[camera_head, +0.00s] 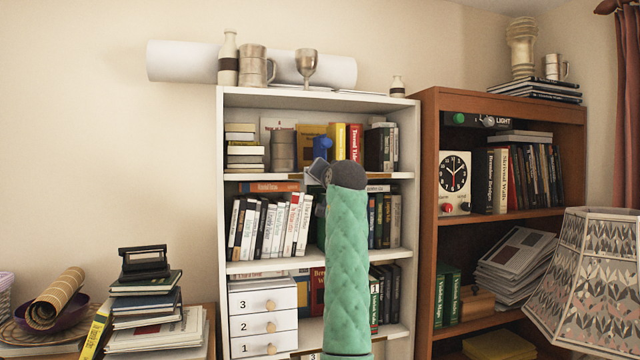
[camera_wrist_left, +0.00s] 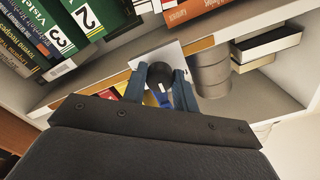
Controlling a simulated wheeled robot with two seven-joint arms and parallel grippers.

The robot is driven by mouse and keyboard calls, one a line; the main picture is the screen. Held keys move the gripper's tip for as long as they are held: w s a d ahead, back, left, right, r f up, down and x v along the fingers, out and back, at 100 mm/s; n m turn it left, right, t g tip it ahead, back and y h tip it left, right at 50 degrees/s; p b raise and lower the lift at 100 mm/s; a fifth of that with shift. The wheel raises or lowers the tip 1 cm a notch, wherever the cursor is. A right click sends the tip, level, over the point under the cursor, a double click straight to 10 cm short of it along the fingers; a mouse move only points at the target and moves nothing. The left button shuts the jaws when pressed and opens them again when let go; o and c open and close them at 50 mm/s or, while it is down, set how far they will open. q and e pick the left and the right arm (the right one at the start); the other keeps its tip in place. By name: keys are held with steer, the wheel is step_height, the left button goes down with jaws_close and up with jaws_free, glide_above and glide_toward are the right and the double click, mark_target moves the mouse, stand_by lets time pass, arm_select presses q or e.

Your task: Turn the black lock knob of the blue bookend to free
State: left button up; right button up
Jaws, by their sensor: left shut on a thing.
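The blue bookend (camera_head: 322,146) stands on the upper shelf of the white bookcase, partly hidden behind my left arm and gripper. In the left wrist view the round black lock knob (camera_wrist_left: 160,74) sits between the fingers of my left gripper (camera_wrist_left: 160,82). The fingers are shut on the knob, one on each side. A small white mark shows on the knob. In the head view my left gripper (camera_head: 317,171) is at the shelf's front edge, just below the bookend, and the knob is hidden. My right gripper is not in view.
Books (camera_head: 355,143) stand right of the bookend, and a grey ribbed canister (camera_head: 282,150) stands to its left. A brown bookcase (camera_head: 429,200) stands to the right.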

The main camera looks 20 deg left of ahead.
arm_select(q)
steer(key=shift+w+f+n, duration=0.1)
steer(key=shift+f+n, duration=0.1)
steer(key=shift+n, duration=0.2)
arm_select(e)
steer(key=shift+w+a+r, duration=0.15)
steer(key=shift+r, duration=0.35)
arm_select(q)
steer(key=o, duration=1)
steer(key=shift+d+r, duration=0.1)
steer(key=shift+c, duration=0.2)
steer(key=b+v, duration=0.3)
steer(key=v, duration=0.4)
steer(key=shift+s+d+b, duration=0.25)
steer(key=shift+s+b, duration=0.1)
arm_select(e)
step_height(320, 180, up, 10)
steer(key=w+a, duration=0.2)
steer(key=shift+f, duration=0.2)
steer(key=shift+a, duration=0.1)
